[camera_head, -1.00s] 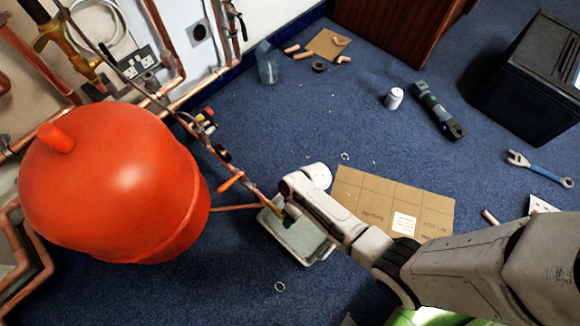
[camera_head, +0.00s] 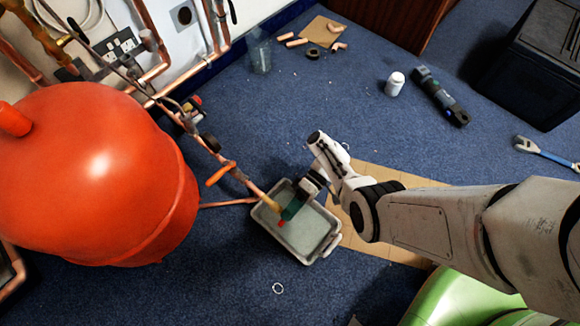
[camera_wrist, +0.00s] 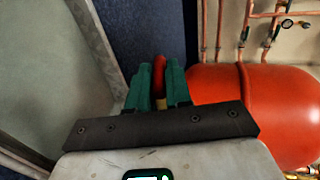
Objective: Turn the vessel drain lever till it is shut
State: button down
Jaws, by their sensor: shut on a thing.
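The vessel drain lever is a small red handle (camera_head: 281,223) beside the brass fitting (camera_head: 274,204) at the lower end of the copper pipe, above the grey tray. In the wrist view the red lever (camera_wrist: 159,72) stands between the two green fingers. My gripper (camera_head: 289,210) is shut on it, reaching in from the right; it also fills the middle of the wrist view (camera_wrist: 158,92). The fingers hide most of the lever, so its exact angle is hard to tell.
The grey tray (camera_head: 325,252) lies under the drain end. The big red vessel (camera_head: 100,180) stands to the left. An orange-handled valve (camera_head: 219,174) sits higher on the same pipe. Cardboard (camera_head: 385,252) lies under my arm. Carpet in front of the tray is mostly clear.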

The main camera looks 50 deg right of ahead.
jog(key=shift+f+y+b, duration=0.15)
jog(key=shift+y+b, duration=0.3)
jog(key=shift+y, duration=0.15)
dwell(0.3)
jog(key=c, duration=1.1)
grip_release()
